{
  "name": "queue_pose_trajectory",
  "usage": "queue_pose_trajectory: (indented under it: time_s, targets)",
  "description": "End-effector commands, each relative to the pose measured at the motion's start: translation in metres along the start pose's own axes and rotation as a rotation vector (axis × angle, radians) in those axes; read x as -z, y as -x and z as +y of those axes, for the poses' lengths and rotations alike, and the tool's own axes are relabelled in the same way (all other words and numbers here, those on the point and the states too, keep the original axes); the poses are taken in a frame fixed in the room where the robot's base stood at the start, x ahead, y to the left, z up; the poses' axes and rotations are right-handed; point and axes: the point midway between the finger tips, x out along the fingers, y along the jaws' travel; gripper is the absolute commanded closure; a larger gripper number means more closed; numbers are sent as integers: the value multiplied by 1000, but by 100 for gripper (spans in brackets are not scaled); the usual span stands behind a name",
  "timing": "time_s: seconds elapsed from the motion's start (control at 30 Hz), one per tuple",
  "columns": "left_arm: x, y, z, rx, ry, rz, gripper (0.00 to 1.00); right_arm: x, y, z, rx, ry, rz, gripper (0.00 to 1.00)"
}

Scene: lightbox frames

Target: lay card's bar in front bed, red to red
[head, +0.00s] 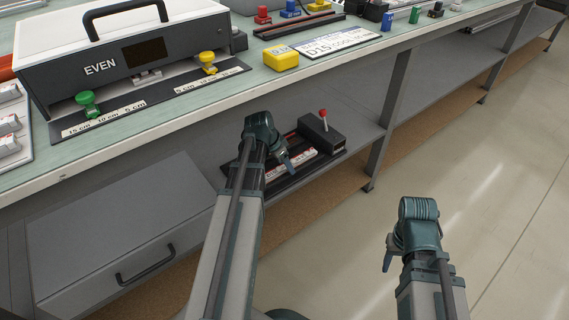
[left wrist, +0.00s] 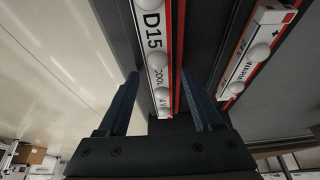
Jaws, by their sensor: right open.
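The card (head: 340,43) lies on the bench top and reads D15, with smaller print partly legible. A white bar (left wrist: 154,50) marked D15, with round pale knobs, lies in a dark channel beside a red line in the left wrist view. A second white bar (left wrist: 250,60) with a red end lies to its right. The dark tray (head: 287,183) with white bars is on the lower shelf in the head view. My left gripper (left wrist: 159,76) is open, its fingers on either side of the D15 bar, with gaps visible. My right gripper (head: 387,262) is open and empty over the floor.
A dark box with a red-knobbed lever (head: 322,132) stands at the tray's back right. On the bench are the EVEN case (head: 110,62), a yellow block (head: 281,58) and a dark tray (head: 300,24). A grey drawer cabinet (head: 120,225) stands left. The floor at right is clear.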

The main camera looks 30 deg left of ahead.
Motion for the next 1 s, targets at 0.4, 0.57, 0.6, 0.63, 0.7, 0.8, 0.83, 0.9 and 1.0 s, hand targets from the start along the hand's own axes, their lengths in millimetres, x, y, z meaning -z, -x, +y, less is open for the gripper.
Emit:
queue_pose_trajectory:
  time_s: [0.4, 0.57, 0.6, 0.63, 0.7, 0.8, 0.83, 0.9, 1.0]
  targets:
    - [3, 24, 1, 0, 1, 0, 33, -1, 24, 2, -1, 2, 0, 50]
    - [4, 53, 1, 0, 2, -1, 33, -3, 50, 6, -3, 0, -2, 50]
    - [4, 59, 1, 0, 2, -1, 33, -4, 56, 6, -3, -1, -2, 50]
    - [4, 64, 1, 0, 2, -1, 33, -4, 60, 7, -4, -2, -2, 50]
    - [-21, 62, 2, 2, 6, -1, 33, -3, 49, 6, -4, -2, -2, 50]
    - [-43, 71, 2, 2, 6, -1, 33, -3, 49, 6, -4, -2, -2, 50]
    - [-49, 74, 2, 2, 5, -1, 33, -3, 49, 6, -4, -2, -2, 50]
    - [-62, 79, 2, 1, 5, -1, 33, -3, 49, 6, -4, -2, -2, 50]
    - [-79, 86, 1, 1, 4, 0, 33, -3, 49, 6, -4, -2, -2, 50]
